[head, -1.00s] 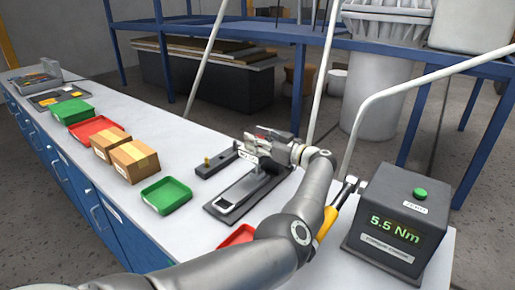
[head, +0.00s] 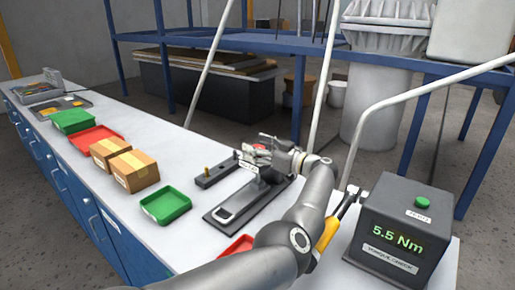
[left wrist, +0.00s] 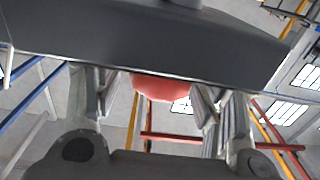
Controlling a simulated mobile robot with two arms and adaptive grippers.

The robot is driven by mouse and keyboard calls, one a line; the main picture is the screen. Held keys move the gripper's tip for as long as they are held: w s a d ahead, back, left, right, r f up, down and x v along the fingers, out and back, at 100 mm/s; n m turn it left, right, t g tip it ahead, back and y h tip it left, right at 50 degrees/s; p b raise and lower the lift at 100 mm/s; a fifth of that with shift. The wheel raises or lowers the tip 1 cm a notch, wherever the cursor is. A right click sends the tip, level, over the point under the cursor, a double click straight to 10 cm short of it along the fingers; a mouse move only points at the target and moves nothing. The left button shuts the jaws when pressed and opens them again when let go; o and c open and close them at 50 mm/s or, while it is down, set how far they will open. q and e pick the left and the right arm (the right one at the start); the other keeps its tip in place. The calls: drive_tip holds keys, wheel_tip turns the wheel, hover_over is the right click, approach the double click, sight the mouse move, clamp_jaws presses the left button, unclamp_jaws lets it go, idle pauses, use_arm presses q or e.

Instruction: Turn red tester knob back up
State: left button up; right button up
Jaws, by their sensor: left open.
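The red tester knob (left wrist: 165,88) shows in the left wrist view between the two fingers of my left gripper, partly hidden above by a dark block (left wrist: 140,40). In the head view a bit of red (head: 259,147) shows among the fingers of my left gripper (head: 258,158). This gripper is open around the knob, above the tester's dark base plate (head: 228,212) on the bench. I cannot tell whether the fingers touch the knob. The gripper hides most of the tester's upper part. My right gripper is not in view.
A dark box (head: 405,215) reading "5.5 Nm" with a green button stands at right, beside a yellow-handled tool (head: 328,232). Green (head: 166,204) and red trays and two cardboard boxes (head: 133,170) line the bench to the left. A small dark block (head: 215,174) lies near the tester.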

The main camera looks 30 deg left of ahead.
sight(258, 147)
use_arm(q)
wheel_tip(258, 147, up, 10)
idle(0.6)
idle(0.4)
